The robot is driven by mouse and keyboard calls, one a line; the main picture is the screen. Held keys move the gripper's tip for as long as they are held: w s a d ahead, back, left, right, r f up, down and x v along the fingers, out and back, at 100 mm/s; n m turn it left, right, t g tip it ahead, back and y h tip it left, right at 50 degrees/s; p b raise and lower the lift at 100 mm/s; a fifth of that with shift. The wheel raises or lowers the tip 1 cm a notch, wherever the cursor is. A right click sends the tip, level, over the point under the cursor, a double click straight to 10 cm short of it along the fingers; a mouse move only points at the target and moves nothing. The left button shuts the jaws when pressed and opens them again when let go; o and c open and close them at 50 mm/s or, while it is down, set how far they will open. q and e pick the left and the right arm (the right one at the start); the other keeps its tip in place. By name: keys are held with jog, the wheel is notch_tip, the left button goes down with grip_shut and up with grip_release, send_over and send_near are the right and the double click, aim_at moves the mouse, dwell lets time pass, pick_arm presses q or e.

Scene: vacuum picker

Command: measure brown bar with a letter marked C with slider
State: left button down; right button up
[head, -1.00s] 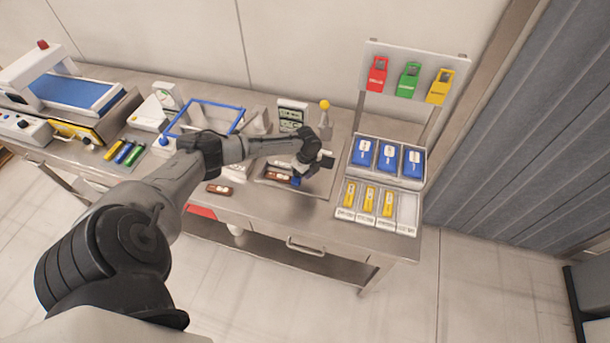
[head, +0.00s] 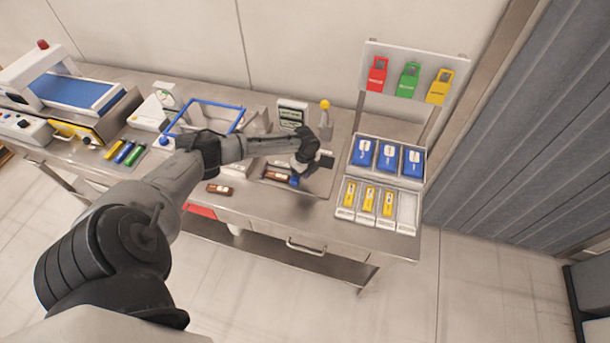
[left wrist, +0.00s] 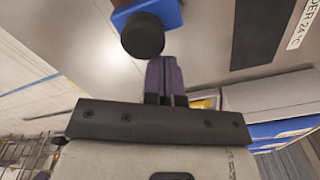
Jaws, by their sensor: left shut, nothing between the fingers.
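A brown bar (head: 275,176) with a pale label lies in the grey measuring tray at the middle of the bench; its letter is too small to read. My right gripper is not in view.
Another brown bar (head: 219,189) lies on the bench left of the tray. A display (head: 292,114) and a yellow-knobbed lever (head: 324,106) stand behind. A rack with blue and yellow items (head: 384,179) stands right. A blue-rimmed bin (head: 208,117) is left.

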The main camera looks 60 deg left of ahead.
pick_arm(q)
jog(key=shift+s+a, duration=0.15)
dwell(0.6)
jog(key=shift+s+a, duration=0.1)
dwell(0.7)
dwell(0.8)
jog(key=shift+w, duration=0.2)
jog(key=shift+w+d, duration=0.15)
jog(key=shift+d, duration=0.15)
jog(key=shift+w+d, duration=0.4)
notch_tip(320, 180, up, 8)
jog(key=p, duration=0.7)
